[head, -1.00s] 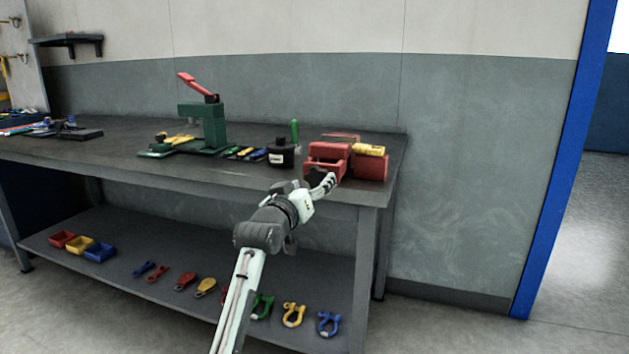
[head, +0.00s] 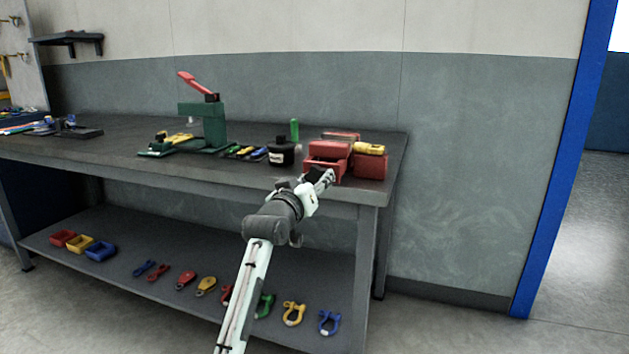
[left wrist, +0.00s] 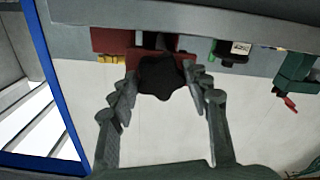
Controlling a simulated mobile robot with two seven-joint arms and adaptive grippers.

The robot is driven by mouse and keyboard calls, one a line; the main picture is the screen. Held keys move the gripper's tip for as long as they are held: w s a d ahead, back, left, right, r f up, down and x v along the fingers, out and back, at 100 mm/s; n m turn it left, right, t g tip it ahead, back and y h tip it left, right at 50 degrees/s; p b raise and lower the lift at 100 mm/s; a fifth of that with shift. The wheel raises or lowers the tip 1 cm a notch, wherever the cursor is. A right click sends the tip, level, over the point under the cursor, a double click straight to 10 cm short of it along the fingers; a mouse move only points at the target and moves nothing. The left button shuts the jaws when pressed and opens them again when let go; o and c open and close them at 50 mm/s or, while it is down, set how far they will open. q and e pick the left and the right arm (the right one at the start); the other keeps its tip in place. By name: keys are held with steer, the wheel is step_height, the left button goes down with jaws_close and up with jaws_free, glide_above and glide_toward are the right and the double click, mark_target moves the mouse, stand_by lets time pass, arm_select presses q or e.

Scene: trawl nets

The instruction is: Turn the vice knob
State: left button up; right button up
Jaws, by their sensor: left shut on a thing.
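The red vice (head: 328,150) stands near the right end of the workbench in the head view; its red body also shows at the top of the left wrist view, which is upside down. The vice knob (left wrist: 161,77) is a dark, lobed disc at the vice's front. My left gripper (head: 320,178) is at the front of the vice, and its fingers lie on both sides of the knob, shut on it. In the head view the gripper hides most of the knob. My right gripper is in neither view.
A green press (head: 208,125) with a red lever stands left on the workbench (head: 120,163). A black pot (head: 281,155) and a green-handled tool (head: 294,131) are left of the vice. The lower shelf holds shackles and small bins. The wall is close behind.

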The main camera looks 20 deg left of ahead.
arm_select(q)
steer(key=shift+m+p, duration=0.3)
